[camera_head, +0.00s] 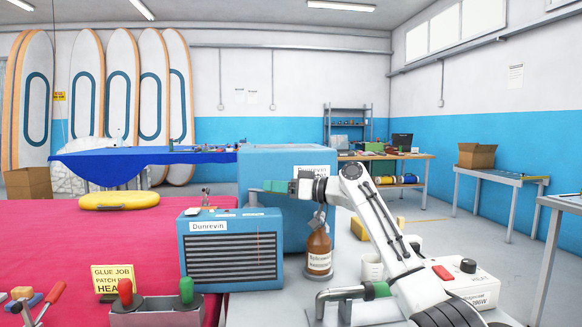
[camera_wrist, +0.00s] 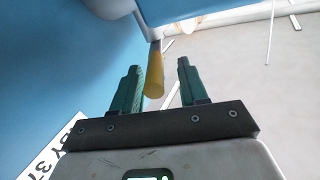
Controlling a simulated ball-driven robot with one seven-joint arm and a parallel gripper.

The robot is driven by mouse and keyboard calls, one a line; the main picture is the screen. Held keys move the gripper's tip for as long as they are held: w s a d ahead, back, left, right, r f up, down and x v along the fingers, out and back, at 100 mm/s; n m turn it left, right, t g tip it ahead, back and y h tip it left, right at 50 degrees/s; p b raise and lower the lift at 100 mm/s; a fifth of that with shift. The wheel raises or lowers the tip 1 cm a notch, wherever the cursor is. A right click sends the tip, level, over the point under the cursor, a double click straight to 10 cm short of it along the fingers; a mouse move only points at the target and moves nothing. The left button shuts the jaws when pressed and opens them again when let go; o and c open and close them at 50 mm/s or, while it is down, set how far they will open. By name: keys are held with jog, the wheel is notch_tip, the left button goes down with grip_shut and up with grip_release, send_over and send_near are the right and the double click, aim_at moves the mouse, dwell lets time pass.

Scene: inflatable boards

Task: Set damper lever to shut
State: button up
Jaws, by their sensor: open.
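A yellow handle (camera_wrist: 154,78), which may be the damper lever, shows in the wrist view, hanging from a pale edge beside a blue surface. My gripper (camera_wrist: 160,64) is open, with its green fingers on either side of the handle in the picture. The handle appears nearer the left finger; I cannot tell whether they touch. In the head view my gripper (camera_head: 270,186) points left, in front of the large blue cabinet (camera_head: 262,163) and above the right end of the blue Dunrevin unit (camera_head: 229,250). The yellow handle cannot be made out there, nor can its shut mark.
A brown bottle (camera_head: 318,251) stands just below my arm, with a white mug (camera_head: 371,267) to its right. A grey box with red and green handles (camera_head: 158,311) stands in front. A red table (camera_head: 60,235) fills the left. Some floor is clear at right.

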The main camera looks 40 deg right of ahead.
jog(key=s+a+r+p, duration=0.2)
jog(key=s+a+r, duration=0.2)
jog(key=s+r, duration=0.7)
jog(key=shift+s+r, duration=0.35)
jog(key=shift+s, duration=0.9)
